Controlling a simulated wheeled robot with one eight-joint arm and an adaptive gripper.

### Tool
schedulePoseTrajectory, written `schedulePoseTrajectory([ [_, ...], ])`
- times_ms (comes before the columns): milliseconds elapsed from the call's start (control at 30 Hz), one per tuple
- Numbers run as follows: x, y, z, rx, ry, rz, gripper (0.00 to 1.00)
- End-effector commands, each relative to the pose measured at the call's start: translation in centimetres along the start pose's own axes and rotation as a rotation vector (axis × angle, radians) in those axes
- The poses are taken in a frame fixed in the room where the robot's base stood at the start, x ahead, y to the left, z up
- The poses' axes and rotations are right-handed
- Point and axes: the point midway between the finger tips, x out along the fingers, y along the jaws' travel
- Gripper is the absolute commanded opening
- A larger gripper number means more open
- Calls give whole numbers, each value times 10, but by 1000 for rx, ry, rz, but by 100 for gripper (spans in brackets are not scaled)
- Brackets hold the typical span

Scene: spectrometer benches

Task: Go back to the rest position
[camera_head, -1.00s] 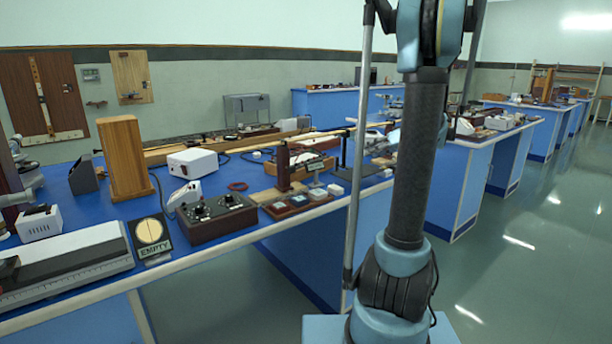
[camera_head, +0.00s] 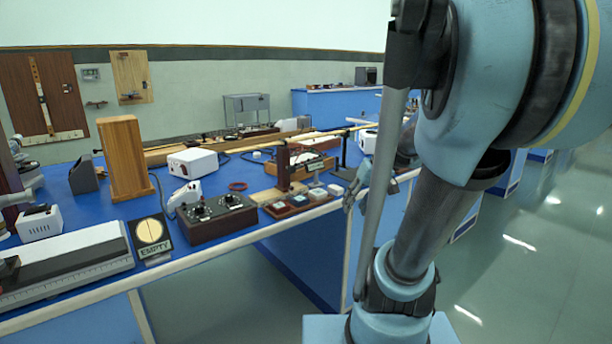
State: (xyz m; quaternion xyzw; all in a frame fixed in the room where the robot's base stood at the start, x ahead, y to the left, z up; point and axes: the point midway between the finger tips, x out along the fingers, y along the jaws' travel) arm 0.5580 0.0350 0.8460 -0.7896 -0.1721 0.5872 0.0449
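My arm fills the right side of the head view, bent at a large blue-grey joint in the foreground. Part of my gripper (camera_head: 356,192) shows behind the thin grey rod of my arm, near the bench's right front corner. The rod and arm hide much of it, and I cannot tell whether its fingers are apart or closed. I see nothing clearly held in it.
Clear floor (camera_head: 530,270) lies at the right.

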Motion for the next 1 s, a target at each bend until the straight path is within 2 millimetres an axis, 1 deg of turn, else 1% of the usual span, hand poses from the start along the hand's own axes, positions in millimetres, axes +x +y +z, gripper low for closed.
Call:
schedulePoseTrajectory([
  [33,3,-2,16,7,-16,23,40],
  [300,18,6,90,70,-79,173,40],
  [400,23,13,113,90,-91,227,40],
  [500,28,19,131,108,-97,272,40],
  [600,30,24,142,119,-99,304,40],
  [700,32,27,148,126,-99,321,40],
  [1000,32,28,149,129,-99,327,40],
])
